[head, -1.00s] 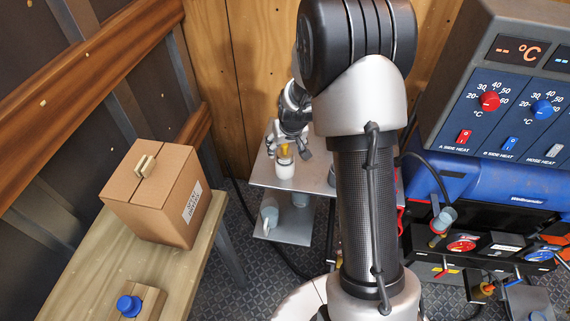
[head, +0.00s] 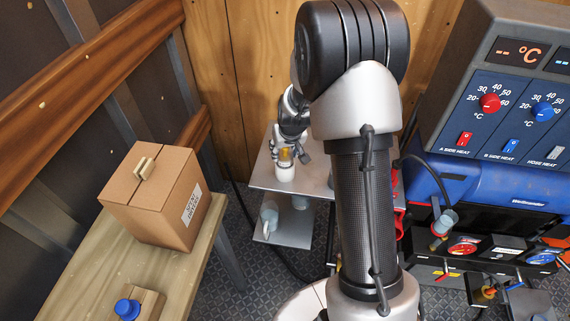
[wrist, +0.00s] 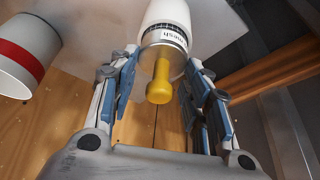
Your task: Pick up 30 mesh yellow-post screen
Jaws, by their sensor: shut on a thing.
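The yellow-post screen (head: 285,172) is a white cylinder with a yellow post on top, standing upright on the grey shelf in the head view. In the wrist view the white screen body (wrist: 168,14) shows a dark scale band and a label ending in "mesh"; the mesh number is not readable. Its yellow post (wrist: 159,80) points toward my palm between the fingers. My gripper (head: 288,153) comes from above and is shut on the screen. In the wrist view the fingertips (wrist: 163,58) lie on both sides of it near the post's base.
A white cylinder with a red band (wrist: 25,55) stands beside the screen in the wrist view. A cardboard box (head: 155,195) sits on the wooden bench at left. A wooden wall is behind the shelf (head: 262,180). The blue machine (head: 480,185) is at right.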

